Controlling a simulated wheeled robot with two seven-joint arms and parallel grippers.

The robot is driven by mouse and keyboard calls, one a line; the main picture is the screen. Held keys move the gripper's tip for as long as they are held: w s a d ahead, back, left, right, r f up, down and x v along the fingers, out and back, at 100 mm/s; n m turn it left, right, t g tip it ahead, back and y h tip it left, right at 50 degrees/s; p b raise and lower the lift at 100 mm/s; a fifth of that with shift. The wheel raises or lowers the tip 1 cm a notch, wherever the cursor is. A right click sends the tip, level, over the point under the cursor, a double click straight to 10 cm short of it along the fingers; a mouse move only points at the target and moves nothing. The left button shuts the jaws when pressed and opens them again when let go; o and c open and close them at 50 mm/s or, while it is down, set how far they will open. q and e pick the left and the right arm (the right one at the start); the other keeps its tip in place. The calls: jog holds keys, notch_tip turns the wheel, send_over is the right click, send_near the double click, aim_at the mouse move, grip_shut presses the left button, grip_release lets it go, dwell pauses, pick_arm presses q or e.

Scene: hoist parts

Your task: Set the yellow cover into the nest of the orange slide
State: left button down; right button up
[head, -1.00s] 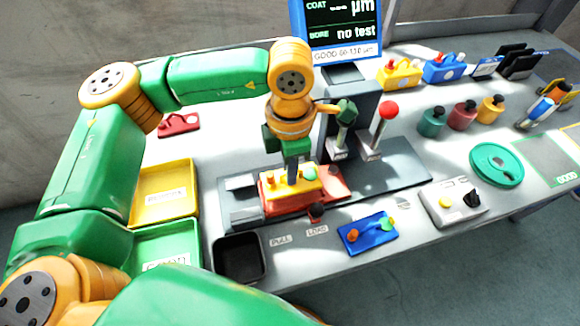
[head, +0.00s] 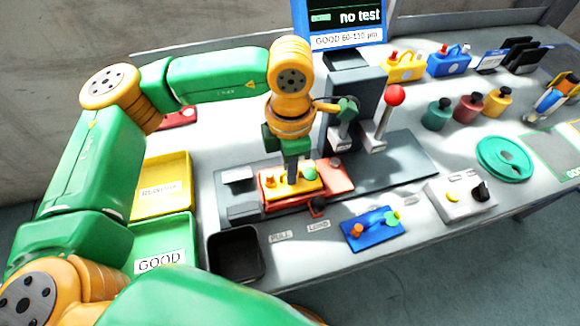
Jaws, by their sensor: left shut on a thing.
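The yellow cover (head: 306,187) is a small block with an orange knob at its left and a green knob at its right. It sits at the orange slide (head: 338,175), which lies on the dark base plate of the test station. My left gripper (head: 292,180) points straight down and is shut on the yellow cover near its middle. The cover looks level and low in the slide. The gripper and the cover hide the nest, so I cannot tell whether the cover is fully seated. My right gripper is not in view.
A post with a red-ball lever (head: 395,96) stands behind the slide. Yellow (head: 163,210) and green (head: 185,230) trays stand at left. A grey switch box (head: 460,197) is at right.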

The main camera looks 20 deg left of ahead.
pick_arm(q)
jog(key=shift+f, duration=0.2)
jog(key=shift+c, duration=2.4)
grip_release()
jog(key=shift+r, duration=0.1)
jog(key=shift+r+p, duration=0.9)
jog(key=shift+r, duration=0.75)
notch_tip(320, 180, up, 6)
jog(key=p, duration=0.4)
jog(key=shift+f, duration=0.2)
